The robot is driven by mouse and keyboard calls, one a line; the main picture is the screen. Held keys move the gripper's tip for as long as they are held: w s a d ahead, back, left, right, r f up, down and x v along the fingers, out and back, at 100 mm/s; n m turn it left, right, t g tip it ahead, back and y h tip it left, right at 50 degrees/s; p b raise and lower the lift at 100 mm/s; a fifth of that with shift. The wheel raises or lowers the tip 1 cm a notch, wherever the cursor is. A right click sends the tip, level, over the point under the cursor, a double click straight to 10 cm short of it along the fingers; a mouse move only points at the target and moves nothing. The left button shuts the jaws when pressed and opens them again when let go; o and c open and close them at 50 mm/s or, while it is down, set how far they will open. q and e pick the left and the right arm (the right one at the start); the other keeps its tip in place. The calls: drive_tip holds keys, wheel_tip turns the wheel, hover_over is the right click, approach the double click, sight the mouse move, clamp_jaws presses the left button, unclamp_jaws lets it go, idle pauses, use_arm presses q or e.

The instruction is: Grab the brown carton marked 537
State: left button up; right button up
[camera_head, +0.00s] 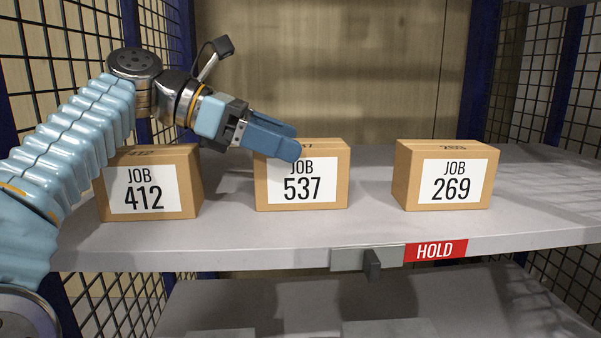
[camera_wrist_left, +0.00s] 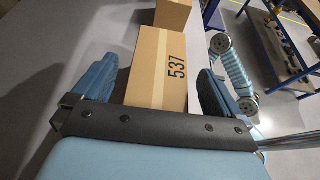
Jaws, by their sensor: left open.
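The brown carton marked 537 (camera_head: 330,185) stands upright in the middle of the grey shelf, its white JOB label facing me. My left gripper (camera_head: 290,142) is at its upper left, with the blue fingers in front of part of its top. In the left wrist view the 537 carton (camera_wrist_left: 157,75) lies between the two open fingers of my left gripper (camera_wrist_left: 160,85), with room on both sides. I cannot tell whether a finger touches it. The right gripper is not in the head view.
A carton marked 412 (camera_head: 186,185) stands to the left, partly behind my left arm. A carton marked 269 (camera_head: 405,185) stands to the right. A red HOLD tag (camera_head: 435,251) and a dark latch (camera_head: 372,265) are on the shelf's front edge. Mesh walls (camera_head: 560,90) flank the shelf.

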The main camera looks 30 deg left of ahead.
use_arm(q)
drive_tip(key=shift+x, duration=1.2)
drive_tip(key=c, duration=1.4)
